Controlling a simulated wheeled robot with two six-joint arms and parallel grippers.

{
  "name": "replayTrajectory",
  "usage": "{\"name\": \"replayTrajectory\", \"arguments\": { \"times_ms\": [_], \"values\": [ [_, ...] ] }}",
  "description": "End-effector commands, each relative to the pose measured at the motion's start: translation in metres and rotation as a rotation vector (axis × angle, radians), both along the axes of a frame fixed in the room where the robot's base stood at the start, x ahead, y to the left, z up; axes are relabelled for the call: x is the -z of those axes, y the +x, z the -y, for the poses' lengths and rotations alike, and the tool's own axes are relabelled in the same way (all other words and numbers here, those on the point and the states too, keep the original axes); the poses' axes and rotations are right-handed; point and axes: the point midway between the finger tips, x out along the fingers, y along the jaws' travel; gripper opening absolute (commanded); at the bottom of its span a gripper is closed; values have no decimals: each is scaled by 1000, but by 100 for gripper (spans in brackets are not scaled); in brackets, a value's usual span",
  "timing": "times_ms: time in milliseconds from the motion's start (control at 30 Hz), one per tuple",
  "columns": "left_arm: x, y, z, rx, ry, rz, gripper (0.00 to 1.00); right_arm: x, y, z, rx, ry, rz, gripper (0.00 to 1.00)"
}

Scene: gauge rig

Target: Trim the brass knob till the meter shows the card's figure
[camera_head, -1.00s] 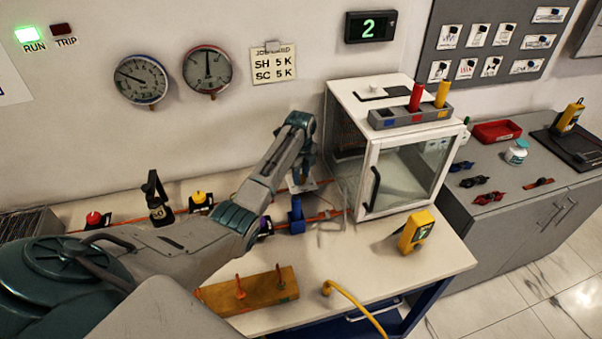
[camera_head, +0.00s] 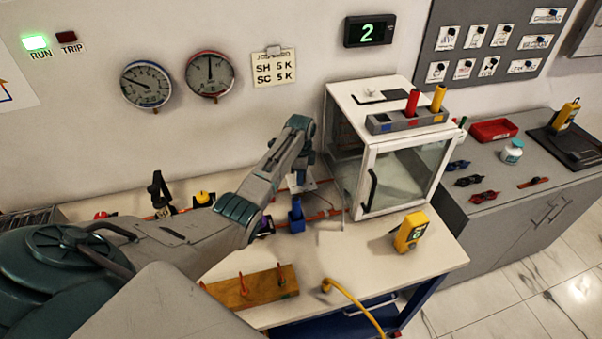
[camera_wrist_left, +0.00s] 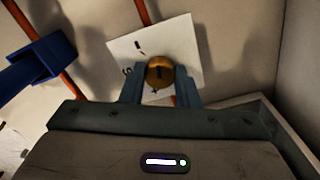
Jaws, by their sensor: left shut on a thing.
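The brass knob (camera_wrist_left: 160,73) sits between the two fingers of my left gripper (camera_wrist_left: 160,92) in the left wrist view, and the gripper is shut on it. A white marked plate (camera_wrist_left: 120,48) lies behind the knob. In the head view my left gripper (camera_head: 303,178) reaches down beside the glass cabinet, and its own arm hides the knob. The digital meter (camera_head: 370,30) shows a green 2. My right gripper is not in view.
A blue-handled valve (camera_head: 297,215) stands on the red pipe near my left gripper. The glass cabinet (camera_head: 392,140) is close on the right. A yellow handheld device (camera_head: 410,232) and a wooden block with red pegs (camera_head: 250,288) are on the bench.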

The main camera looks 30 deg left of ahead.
Motion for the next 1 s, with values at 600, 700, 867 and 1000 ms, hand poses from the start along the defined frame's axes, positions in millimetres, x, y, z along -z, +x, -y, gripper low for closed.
{"name": "replayTrajectory", "arguments": {
  "times_ms": [600, 700, 867, 1000],
  "values": [
    [-2, 1, -1, -15, 2, 4, 50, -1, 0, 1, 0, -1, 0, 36],
    [-1, 1, -1, -15, 1, 3, 50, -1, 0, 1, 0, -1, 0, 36],
    [-1, 1, 0, -14, 1, 2, 50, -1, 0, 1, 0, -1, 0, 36],
    [-9, 1, -1, -14, 2, 4, 50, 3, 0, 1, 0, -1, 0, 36]
  ]
}}
